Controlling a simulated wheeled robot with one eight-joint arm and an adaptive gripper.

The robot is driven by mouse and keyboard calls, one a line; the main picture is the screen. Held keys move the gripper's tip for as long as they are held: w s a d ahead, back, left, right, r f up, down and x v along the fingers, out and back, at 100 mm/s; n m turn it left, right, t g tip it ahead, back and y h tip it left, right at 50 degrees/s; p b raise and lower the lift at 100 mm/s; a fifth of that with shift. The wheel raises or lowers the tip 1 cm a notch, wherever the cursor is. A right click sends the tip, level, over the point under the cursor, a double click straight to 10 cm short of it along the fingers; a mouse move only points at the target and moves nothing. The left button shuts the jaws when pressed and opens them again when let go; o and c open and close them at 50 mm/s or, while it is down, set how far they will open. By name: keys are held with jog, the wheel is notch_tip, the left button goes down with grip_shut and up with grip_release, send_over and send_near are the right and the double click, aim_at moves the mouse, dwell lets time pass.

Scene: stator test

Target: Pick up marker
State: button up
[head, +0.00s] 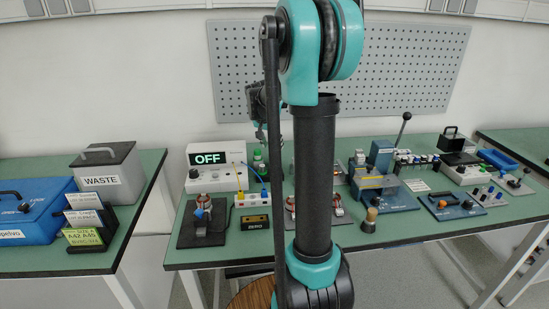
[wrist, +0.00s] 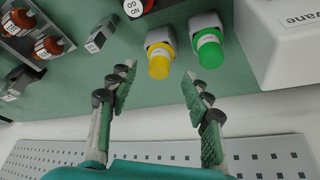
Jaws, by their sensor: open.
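In the wrist view my gripper (wrist: 158,76) is open, with its two green-padded fingers apart and nothing held between them. A yellow-capped piece (wrist: 159,62) and a green-capped piece (wrist: 208,50) stand in grey holders beyond the fingertips. The yellow one lies in line with the gap, and the green one is in line with the right finger. A third piece with a black-and-white "NO GO" label (wrist: 134,6) and some red is cut off at the top edge. I cannot tell which is the marker. In the head view my arm hides much of the gripper.
In the wrist view a white box (wrist: 275,45) stands close at the right, and orange-brown coils (wrist: 45,45) sit at the upper left. In the head view the bench (head: 235,252) carries an "OFF" meter (head: 217,180), with a pegboard (head: 420,70) behind. The bench's front strip is mostly clear.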

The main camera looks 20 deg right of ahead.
aim_at(274, 150)
jog(key=shift+x, duration=2.35)
grip_shut()
